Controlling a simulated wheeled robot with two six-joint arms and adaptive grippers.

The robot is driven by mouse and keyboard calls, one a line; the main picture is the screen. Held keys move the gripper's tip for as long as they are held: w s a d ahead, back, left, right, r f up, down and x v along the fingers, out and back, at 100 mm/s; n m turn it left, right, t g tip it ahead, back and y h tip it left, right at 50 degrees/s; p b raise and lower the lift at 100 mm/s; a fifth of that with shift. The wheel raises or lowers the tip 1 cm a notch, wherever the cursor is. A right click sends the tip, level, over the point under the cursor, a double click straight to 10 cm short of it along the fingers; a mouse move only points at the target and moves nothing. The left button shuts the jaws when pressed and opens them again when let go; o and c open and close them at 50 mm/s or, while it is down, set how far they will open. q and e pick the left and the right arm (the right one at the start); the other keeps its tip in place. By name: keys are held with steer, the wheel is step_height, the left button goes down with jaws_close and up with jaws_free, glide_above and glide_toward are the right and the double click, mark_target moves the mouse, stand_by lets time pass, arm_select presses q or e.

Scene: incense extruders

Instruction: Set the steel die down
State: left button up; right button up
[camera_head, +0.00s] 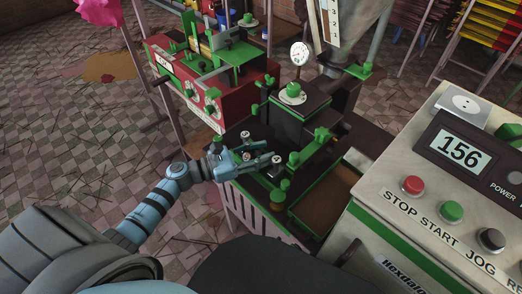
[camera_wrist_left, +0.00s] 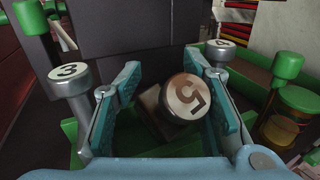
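A steel die (camera_wrist_left: 184,98) with a dark 5 on its round end face lies tilted between the two teal fingers of my left gripper (camera_head: 259,154), as the left wrist view shows. The fingers (camera_wrist_left: 163,65) stand apart, with a clear gap on the left side of the die; whether the right finger touches it I cannot tell. Other steel pieces marked 3 (camera_wrist_left: 69,72) and 4 (camera_wrist_left: 220,45) stand outside the fingers on either side. In the head view the gripper is low at the green-trimmed extruder bench. The die's lower part is hidden. My right gripper is not seen.
A green-capped amber jar (camera_wrist_left: 287,117) stands close on the right. The dark extruder block (camera_head: 299,123) with a gauge (camera_head: 299,53) rises behind. A brown tray (camera_head: 325,197) and the control box (camera_head: 440,175) reading 156 are to the right. A red machine (camera_head: 205,80) stands beyond.

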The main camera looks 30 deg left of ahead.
arm_select(q)
steer(key=shift+s+r, duration=0.1)
steer(key=shift+r, duration=0.1)
steer(key=v, duration=1.2)
